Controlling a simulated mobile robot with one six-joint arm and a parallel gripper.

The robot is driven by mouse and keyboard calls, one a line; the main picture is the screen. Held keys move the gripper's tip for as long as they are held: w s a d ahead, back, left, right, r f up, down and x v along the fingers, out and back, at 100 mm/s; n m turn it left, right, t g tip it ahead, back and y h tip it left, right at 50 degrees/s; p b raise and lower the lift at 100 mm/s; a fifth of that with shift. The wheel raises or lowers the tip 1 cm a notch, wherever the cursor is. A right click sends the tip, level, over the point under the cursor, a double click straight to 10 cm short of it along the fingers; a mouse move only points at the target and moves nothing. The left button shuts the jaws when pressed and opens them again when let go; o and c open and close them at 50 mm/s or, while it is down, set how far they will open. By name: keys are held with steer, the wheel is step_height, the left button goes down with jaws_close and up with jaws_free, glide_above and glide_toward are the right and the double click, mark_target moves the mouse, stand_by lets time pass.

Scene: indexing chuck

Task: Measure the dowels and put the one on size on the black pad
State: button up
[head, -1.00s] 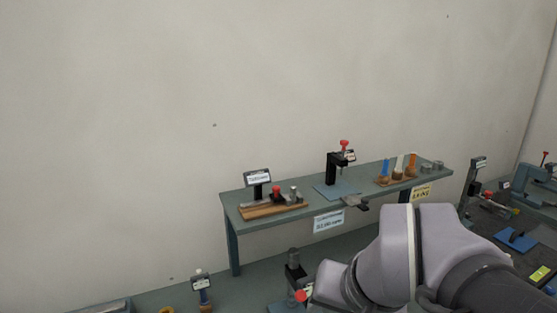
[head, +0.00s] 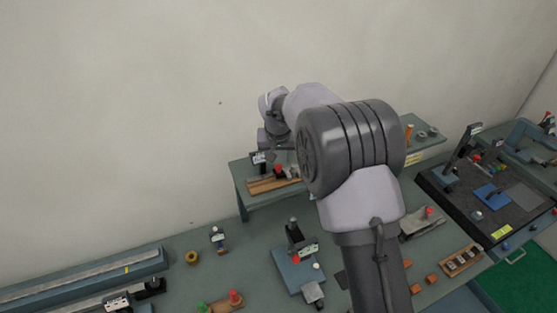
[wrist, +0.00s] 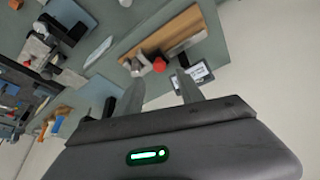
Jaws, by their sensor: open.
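My gripper (wrist: 160,88) is open and empty in the wrist view, its fingers pointing at the raised shelf. In the head view it is near the shelf's left end, mostly hidden by my arm. Between and beyond the fingers is a wooden block (wrist: 150,35) with a red knob (wrist: 159,65) and a short metal cylinder (wrist: 136,68); the head view shows the block (head: 265,185) too. I cannot tell which pieces are the dowels.
A black stand on a blue base (head: 290,270) is on the lower bench. Several small wooden blocks and a metal plate (head: 425,222) lie right. A dark mat (head: 500,215) holds other items. My arm hides the shelf's middle.

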mark_target(278, 166)
steer(key=p+x, duration=0.1)
steer(key=x, duration=0.5)
steer(key=shift+w+f, duration=0.1)
jaws_close()
stand_by(1.2)
